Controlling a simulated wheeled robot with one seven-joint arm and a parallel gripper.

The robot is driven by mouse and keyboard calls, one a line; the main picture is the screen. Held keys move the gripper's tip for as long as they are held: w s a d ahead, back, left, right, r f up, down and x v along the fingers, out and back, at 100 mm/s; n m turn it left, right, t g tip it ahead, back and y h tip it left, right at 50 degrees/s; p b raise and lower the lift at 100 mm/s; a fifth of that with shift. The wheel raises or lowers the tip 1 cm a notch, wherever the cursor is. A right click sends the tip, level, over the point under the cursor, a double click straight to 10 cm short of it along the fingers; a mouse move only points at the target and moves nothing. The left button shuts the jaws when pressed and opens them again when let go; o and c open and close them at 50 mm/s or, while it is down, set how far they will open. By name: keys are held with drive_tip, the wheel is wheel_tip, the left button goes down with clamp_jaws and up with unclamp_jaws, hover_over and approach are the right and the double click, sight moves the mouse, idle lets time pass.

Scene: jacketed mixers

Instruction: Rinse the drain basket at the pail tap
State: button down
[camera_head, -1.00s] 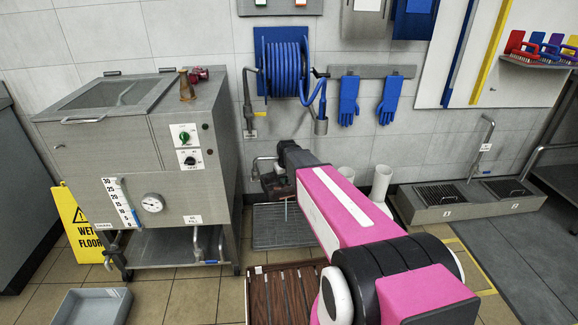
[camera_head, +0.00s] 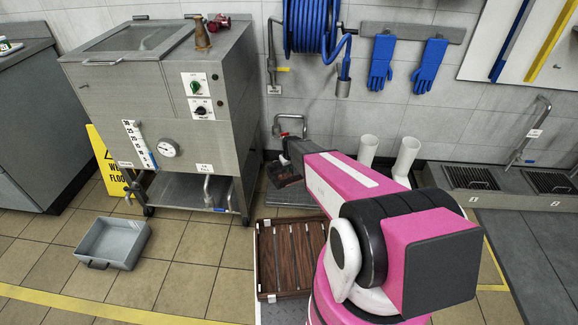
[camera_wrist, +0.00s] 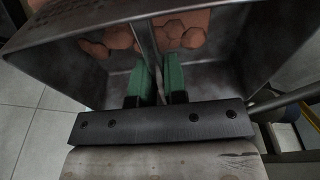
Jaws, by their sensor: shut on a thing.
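In the wrist view, the green fingertips of my gripper (camera_wrist: 160,80) are shut on a thin upright metal piece of a grey metal box-like vessel (camera_wrist: 215,80), seemingly the drain basket. Reddish-brown hexagonal pieces or patches (camera_wrist: 120,38) show inside it. In the head view, a small dark brownish shape (camera_head: 287,179) at my arm's far end is probably the basket; my fingers there are too small to make out. The pail tap (camera_head: 291,118), a bent metal spout with a red handle, is on the wall just behind and above it. No water flow can be made out.
A grey grate (camera_head: 292,197) lies low under the tap. A steel mixer (camera_head: 165,105) stands to the left, with a yellow wet floor sign (camera_head: 107,165) and a grey tray (camera_head: 112,243) on the floor. White boots (camera_head: 405,157) stand to the right of the tap.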

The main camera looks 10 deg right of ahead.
drive_tip(key=w+d+f, duration=0.1)
drive_tip(key=w+d, duration=0.1)
drive_tip(key=w, duration=0.4)
drive_tip(key=w+d+f, duration=0.1)
drive_tip(key=w, duration=0.6)
drive_tip(key=shift+d+f, duration=0.3)
drive_tip(key=shift+d, duration=0.1)
idle(0.5)
